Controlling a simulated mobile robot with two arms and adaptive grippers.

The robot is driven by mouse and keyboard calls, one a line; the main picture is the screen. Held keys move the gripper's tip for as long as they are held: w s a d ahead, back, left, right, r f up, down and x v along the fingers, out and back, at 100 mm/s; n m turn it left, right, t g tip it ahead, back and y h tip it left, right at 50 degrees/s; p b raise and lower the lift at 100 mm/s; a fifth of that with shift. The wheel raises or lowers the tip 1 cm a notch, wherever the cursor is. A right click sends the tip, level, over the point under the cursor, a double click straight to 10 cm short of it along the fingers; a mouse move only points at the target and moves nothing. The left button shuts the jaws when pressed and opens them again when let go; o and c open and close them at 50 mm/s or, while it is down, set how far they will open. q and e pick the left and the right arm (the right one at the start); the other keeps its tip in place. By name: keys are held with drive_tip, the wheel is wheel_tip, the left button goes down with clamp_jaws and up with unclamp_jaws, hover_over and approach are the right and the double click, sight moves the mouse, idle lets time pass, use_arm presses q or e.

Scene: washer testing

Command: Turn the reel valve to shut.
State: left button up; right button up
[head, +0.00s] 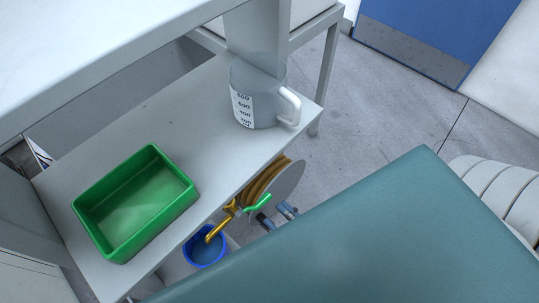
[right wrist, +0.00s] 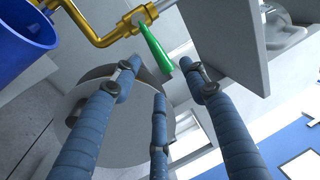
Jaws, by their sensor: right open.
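The reel valve's green handle (head: 260,204) sticks out from a brass pipe (head: 222,222) beside the hose reel (head: 270,182), below the shelf. In the right wrist view the green handle (right wrist: 157,48) slants down from the brass valve body, and its free end lies close to the gap between my fingertips. My right gripper (head: 287,212) is open, just right of the handle; its blue-grey fingers also show in the right wrist view (right wrist: 160,80), spread and with nothing between them. I cannot tell whether a finger touches the handle. My left gripper is not in view.
A blue bucket (head: 205,247) stands under the pipe's spout. A green tray (head: 135,203) and a clear measuring jug (head: 263,98) stand on the grey shelf (head: 205,110) above.

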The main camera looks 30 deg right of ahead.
drive_tip(key=v, duration=0.6)
idle(0.4)
